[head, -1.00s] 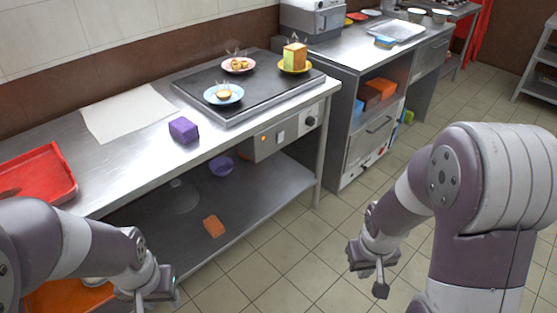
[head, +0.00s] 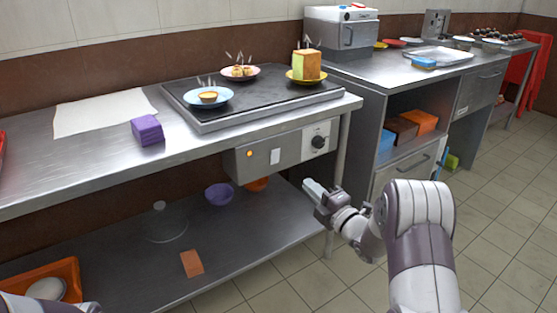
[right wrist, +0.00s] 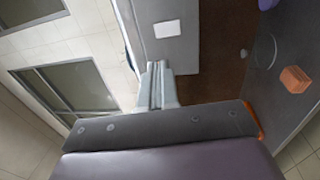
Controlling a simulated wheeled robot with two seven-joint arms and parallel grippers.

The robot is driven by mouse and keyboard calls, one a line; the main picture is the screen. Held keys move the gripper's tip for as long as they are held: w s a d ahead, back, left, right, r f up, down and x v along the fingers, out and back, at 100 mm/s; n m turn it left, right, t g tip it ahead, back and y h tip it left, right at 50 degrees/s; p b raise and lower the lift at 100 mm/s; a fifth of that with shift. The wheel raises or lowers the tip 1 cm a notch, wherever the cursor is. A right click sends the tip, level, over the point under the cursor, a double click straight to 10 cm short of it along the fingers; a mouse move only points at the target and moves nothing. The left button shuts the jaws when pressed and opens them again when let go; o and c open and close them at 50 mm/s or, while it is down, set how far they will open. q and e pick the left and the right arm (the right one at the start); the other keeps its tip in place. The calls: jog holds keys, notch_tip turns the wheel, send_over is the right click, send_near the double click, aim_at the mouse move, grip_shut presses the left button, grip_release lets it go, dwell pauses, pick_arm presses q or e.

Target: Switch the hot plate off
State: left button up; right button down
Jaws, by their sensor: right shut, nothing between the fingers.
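The hot plate (head: 255,107) is a dark slab with a steel rim on the steel counter. Below it, on the counter's front, is a grey control box (head: 235,163) with a lit orange lamp (head: 250,154), a white rectangular piece (head: 275,156) and a round knob (head: 318,141). My right gripper (head: 309,187) is shut and empty, below and in front of the box, apart from it. In the right wrist view the shut fingers (right wrist: 158,84) point toward the grey box with its white rectangle (right wrist: 167,29). Only a bit of my left arm shows at the bottom left; its gripper is out of view.
A blue plate (head: 224,101), a pink plate (head: 252,71) and a yellow plate (head: 306,82) with food stand on the hot plate, with wisps above them. A purple block (head: 147,130) is left of it. A counter leg (head: 341,155) stands near my right gripper.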

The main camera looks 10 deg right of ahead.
jog(key=shift+f, duration=0.1)
jog(key=shift+w, duration=0.1)
jog(key=b, duration=0.4)
send_near(275, 153)
jog(key=x, duration=0.6)
jog(key=shift+f, duration=0.2)
jog(key=shift+w+a+r, duration=0.15)
jog(key=shift+w+r, duration=0.05)
jog(key=shift+w, duration=0.2)
